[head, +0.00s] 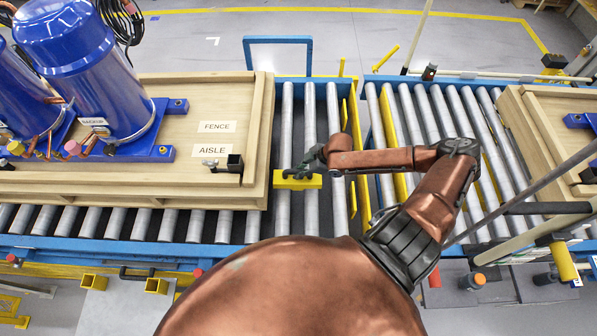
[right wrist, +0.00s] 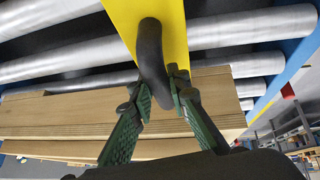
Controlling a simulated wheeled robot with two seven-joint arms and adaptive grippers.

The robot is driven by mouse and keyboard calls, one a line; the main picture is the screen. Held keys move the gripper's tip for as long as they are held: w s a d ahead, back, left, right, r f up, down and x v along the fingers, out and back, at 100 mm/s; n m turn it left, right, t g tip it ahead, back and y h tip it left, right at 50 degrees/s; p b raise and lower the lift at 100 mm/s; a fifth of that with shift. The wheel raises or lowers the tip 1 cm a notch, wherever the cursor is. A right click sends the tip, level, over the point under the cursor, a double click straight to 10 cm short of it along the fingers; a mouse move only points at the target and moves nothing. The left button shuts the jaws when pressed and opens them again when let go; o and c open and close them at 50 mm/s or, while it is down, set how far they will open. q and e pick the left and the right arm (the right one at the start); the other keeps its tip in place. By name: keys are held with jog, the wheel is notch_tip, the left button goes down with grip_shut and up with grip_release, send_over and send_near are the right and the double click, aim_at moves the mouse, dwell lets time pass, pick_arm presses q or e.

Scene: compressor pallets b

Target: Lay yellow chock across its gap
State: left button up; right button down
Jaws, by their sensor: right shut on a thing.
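The yellow chock (head: 297,182) is a short bar with a black loop handle. In the head view it lies crosswise over the rollers just right of the left pallet. Whether it touches the rollers or hovers above them I cannot tell. My right gripper (head: 314,158) is at the chock's top, with its arm coming in from the right. In the right wrist view its green fingers (right wrist: 168,92) are closed on the black handle (right wrist: 151,60), with the yellow body (right wrist: 174,30) beyond. My left gripper is not in view.
The left wooden pallet (head: 258,130) carries blue compressors (head: 84,70) and FENCE and AISLE labels. Another wooden pallet (head: 525,110) stands right. Grey rollers (head: 333,215) lie between them, with yellow upright bars (head: 357,150) among them. A blue frame (head: 278,40) rises behind.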

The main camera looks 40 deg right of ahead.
jog(key=shift+f+b, duration=0.85)
jog(key=shift+f, duration=0.85)
jog(key=c, duration=1.8)
grip_release()
jog(key=shift+o, duration=0.2)
jog(key=v, duration=1.2)
jog(key=shift+w+f, duration=0.1)
